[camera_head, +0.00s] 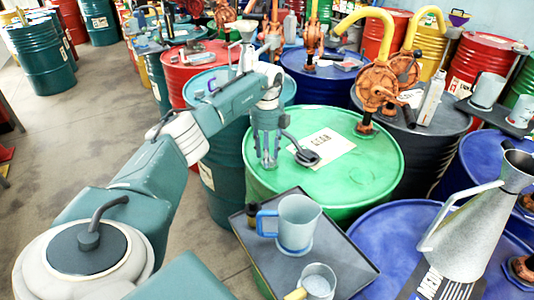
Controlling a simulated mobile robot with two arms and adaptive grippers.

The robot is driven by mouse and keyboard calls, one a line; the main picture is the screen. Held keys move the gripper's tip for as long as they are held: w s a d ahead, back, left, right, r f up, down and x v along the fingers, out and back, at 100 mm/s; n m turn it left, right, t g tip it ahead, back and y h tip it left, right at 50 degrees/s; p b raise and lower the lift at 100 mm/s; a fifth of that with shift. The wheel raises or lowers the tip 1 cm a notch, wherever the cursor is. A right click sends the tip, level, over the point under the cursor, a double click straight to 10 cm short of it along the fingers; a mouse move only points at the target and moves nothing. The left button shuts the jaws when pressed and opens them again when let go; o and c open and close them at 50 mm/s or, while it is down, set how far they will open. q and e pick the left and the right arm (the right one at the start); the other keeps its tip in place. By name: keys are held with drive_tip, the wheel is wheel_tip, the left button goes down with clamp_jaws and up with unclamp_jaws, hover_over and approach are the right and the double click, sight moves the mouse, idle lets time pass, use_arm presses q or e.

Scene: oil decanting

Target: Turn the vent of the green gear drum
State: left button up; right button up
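The green gear drum (365,190) stands in the middle, with a bright green lid and a cream label reading GEAR (322,144) on it. My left arm comes in from the left. Its gripper (268,163) points down over the left part of the lid, with the fingertips at or just above the surface. I cannot tell whether the fingers are closed on something. The vent is not clearly seen; the gripper may cover it. An orange hand pump (378,90) with a yellow spout stands at the lid's far edge. My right gripper is not in view.
A dark tray (335,262) with a blue-handled jug (297,222) and a small cup (318,281) stands in front of the green drum. A large metal can (470,225) stands at the right on a blue drum. Other drums crowd behind; open floor lies at left.

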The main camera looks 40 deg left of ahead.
sight(270, 155)
use_arm(q)
clamp_jaws()
drive_tip(key=shift+w+r+m+p, duration=0.15)
drive_tip(key=shift+m+p, duration=0.3)
drive_tip(key=shift+m, duration=1.35)
drive_tip(key=m, duration=0.5)
drive_tip(key=shift+w+m, duration=0.25)
drive_tip(key=shift+m, duration=0.05)
drive_tip(key=m, duration=0.4)
drive_tip(key=shift+w+d, duration=0.15)
drive_tip(key=m, duration=0.4)
drive_tip(key=shift+d+m, duration=0.1)
drive_tip(key=shift+m, duration=0.2)
unclamp_jaws()
wheel_tip(270, 155, up, 12)
